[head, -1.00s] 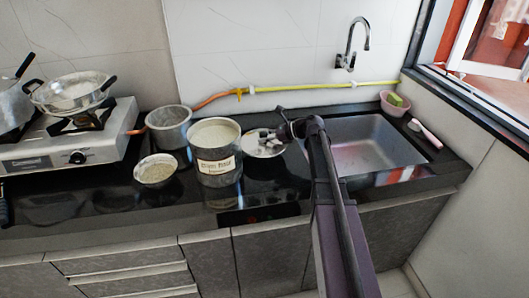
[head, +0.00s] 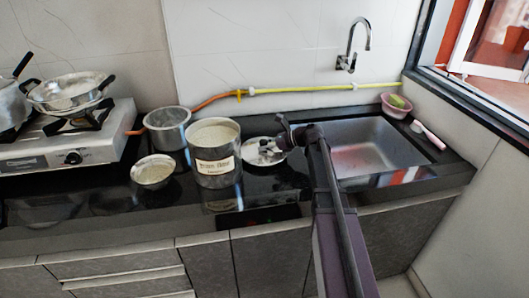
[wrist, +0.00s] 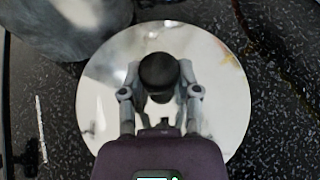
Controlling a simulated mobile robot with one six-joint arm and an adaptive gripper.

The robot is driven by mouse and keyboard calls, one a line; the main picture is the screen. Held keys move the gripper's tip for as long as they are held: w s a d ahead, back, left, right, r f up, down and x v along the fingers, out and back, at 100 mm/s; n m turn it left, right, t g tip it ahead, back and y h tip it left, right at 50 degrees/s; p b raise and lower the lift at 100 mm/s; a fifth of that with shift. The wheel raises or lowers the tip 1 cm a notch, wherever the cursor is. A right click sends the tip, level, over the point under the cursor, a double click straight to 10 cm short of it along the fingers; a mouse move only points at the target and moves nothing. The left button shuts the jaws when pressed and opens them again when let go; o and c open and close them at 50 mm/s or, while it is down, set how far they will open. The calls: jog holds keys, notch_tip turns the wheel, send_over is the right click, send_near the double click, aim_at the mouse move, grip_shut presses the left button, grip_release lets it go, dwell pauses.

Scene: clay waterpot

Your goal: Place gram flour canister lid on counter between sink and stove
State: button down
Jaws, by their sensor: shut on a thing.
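The lid (head: 252,157) is a round shiny metal disc with a dark knob (wrist: 158,70). In the head view it lies flat, right of the gram flour canister (head: 204,150) and left of the sink (head: 375,140). I cannot tell whether it touches the counter (head: 285,182) or hangs just above it. My gripper (head: 268,147) is over the lid, its fingers shut on the knob. The wrist view shows the lid (wrist: 228,105) level below my gripper (wrist: 160,80), fingers on both sides of the knob. The labelled canister stands open and full of pale flour.
A small bowl of flour (head: 153,171) and a metal pot (head: 168,128) stand left of the canister. The stove (head: 95,150) with pans is at the far left. A yellow and orange hose (head: 300,90) runs along the wall. A pink bowl (head: 396,106) sits beyond the sink.

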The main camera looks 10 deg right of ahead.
jog(key=shift+f+b, duration=0.3)
jog(key=shift+f, duration=0.3)
jog(key=shift+f, duration=0.1)
jog(key=shift+c, duration=1.5)
grip_release()
jog(key=shift+s+d+r+p, duration=0.25)
jog(key=shift+d+r+p, duration=0.1)
jog(key=shift+d+r, duration=0.15)
jog(key=p+v, duration=0.4)
jog(key=v, duration=0.6)
jog(key=shift+s+d+r, duration=0.1)
jog(key=shift+d, duration=0.25)
